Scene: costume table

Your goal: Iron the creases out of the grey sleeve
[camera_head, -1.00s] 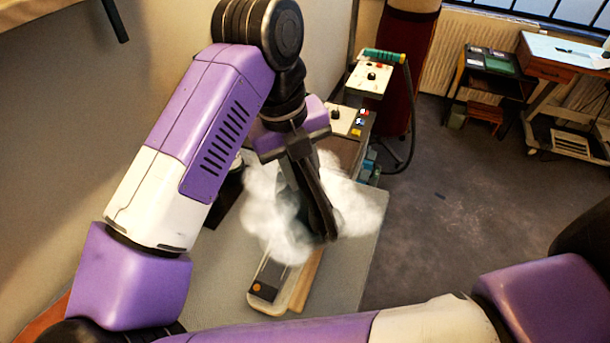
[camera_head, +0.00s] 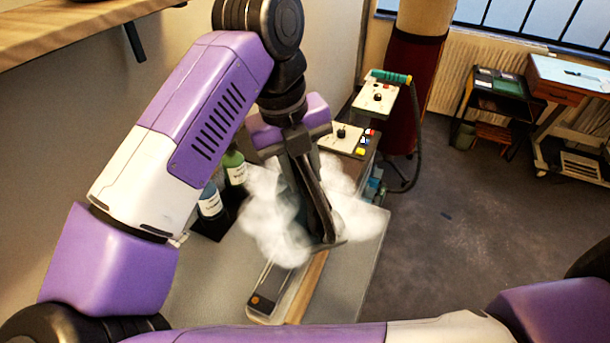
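My gripper (camera_head: 290,137) points down in the middle of the view and is shut on a dark, narrow iron (camera_head: 316,212). White steam billows on both sides of the iron. Below it, a long narrow board (camera_head: 311,282) with a pale and wooden rim lies on the grey tabletop (camera_head: 212,283). A dark strip with an orange round mark shows at the board's near end. The iron's underside and the far part of the board are hidden by steam and the iron. I cannot make out the grey sleeve clearly.
Labelled bottles (camera_head: 209,203) stand left of the steam, partly behind my arm. Control boxes with knobs (camera_head: 343,139) and a green-handled hose tool (camera_head: 391,76) stand behind. A wooden shelf (camera_head: 75,22) juts in at upper left. Open floor lies right of the table.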

